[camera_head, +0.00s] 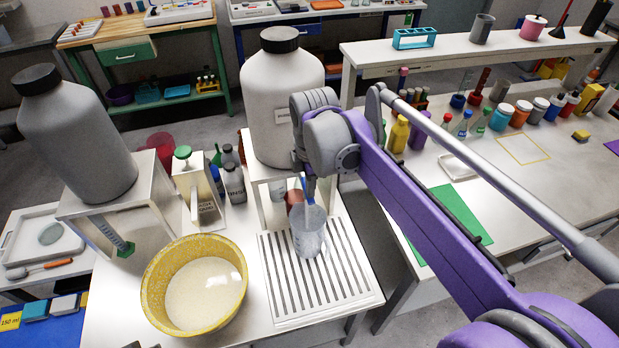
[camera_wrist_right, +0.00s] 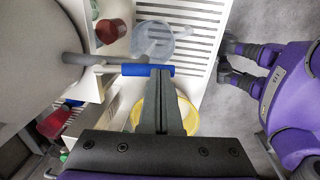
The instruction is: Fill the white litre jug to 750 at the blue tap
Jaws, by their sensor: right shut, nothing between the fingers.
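The translucent whitish jug (camera_head: 309,239) stands on the slatted drain tray (camera_head: 279,291), in front of the stand of the big white canister (camera_head: 284,110). It also shows in the right wrist view (camera_wrist_right: 153,38). The tap's blue bar (camera_wrist_right: 147,70) shows in that view, near the jug. My right gripper (camera_wrist_right: 160,76) is shut and empty, its fingertips at the blue bar; I cannot tell if they touch. In the head view my right wrist covers most of the tap. I cannot read the jug's marks or its water level. My left gripper is not in view.
A yellow bowl (camera_head: 156,291) of white grains stands left of the tray. A reddish-brown cup (camera_head: 295,198) is behind the jug. A grey canister (camera_head: 75,140) on a stand is at left. Bottles and jars crowd the right bench; a green mat (camera_head: 450,222) lies there.

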